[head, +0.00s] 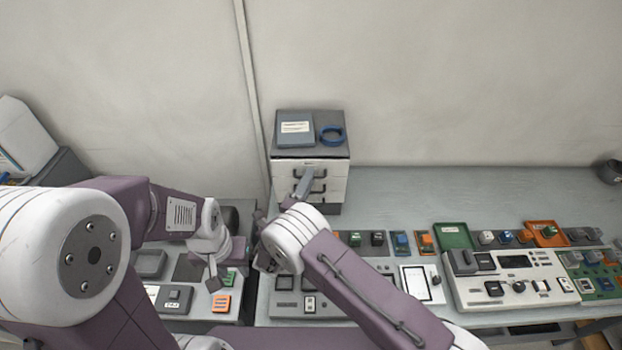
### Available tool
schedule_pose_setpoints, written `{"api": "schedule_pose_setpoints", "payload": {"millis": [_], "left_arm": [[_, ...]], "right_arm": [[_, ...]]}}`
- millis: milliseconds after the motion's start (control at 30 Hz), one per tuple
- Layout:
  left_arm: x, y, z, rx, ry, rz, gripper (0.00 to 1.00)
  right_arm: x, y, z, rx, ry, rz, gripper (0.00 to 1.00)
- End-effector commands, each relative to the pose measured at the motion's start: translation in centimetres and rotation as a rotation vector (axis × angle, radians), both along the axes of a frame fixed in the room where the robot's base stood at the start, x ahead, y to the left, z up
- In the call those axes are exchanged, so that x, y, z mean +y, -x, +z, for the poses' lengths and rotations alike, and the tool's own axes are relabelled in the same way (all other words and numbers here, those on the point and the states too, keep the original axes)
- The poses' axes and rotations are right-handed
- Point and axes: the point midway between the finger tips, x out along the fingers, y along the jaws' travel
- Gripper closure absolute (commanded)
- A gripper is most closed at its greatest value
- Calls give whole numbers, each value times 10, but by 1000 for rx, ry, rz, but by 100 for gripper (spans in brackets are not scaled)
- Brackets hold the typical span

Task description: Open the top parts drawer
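A small drawer cabinet (340,154) with a dark grey top stands at the back of the bench against the wall. It has white drawer fronts with dark handles, stacked one above another. The top drawer (285,169) looks closed, its front in line with those below. My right gripper (304,183) is in front of the cabinet, its grey finger reaching up near the upper handles and partly hiding them. I cannot tell whether it touches a handle or how wide it is. My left gripper (214,276) points down over the bench at the left, its opening unclear.
A grey booklet (296,131) and a blue ring (332,134) lie on the cabinet top. Several small switches, green and orange trays (453,236) and a white control panel (512,277) cover the bench front. The bench right of the cabinet (450,192) is clear.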

Motion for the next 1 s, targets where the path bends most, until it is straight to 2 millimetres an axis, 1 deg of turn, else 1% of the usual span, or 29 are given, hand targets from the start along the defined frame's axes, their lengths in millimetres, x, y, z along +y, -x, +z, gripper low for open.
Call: {"api": "schedule_pose_setpoints", "payload": {"millis": [33,100,1000], "left_arm": [[0,0,0,0,0,0,64],[0,0,0,0,0,0,64],[0,0,1,0,0,0,64]], "right_arm": [[0,0,0,0,0,0,83],[0,0,0,0,0,-1,100],[-2,-1,3,-7,-2,-7,100]]}}
